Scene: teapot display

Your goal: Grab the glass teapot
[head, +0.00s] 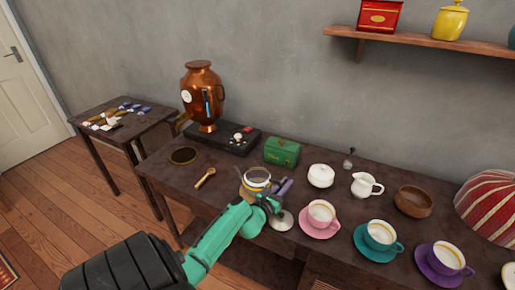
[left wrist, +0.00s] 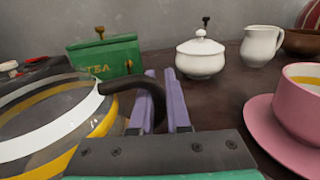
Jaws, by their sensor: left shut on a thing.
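The glass teapot (head: 257,176) with a white and a yellow band is on the dark table, left of the pink cup. In the left wrist view its clear body (left wrist: 62,122) fills the left side, and its dark curved handle (left wrist: 128,82) reaches between my purple fingers. My left gripper (head: 283,188) is shut on this handle, and it shows close up in the left wrist view (left wrist: 166,98). My forearm hides part of the teapot's lower side in the head view. I cannot tell whether its base touches the table. My right gripper is in neither view.
A green tea box (head: 281,151), a white sugar bowl (head: 321,175) and a white creamer (head: 366,185) stand behind. A pink cup (head: 321,214) is close on the right. A copper urn (head: 203,95) stands back left. A wooden spoon (head: 205,178) lies left; table around it is mostly clear.

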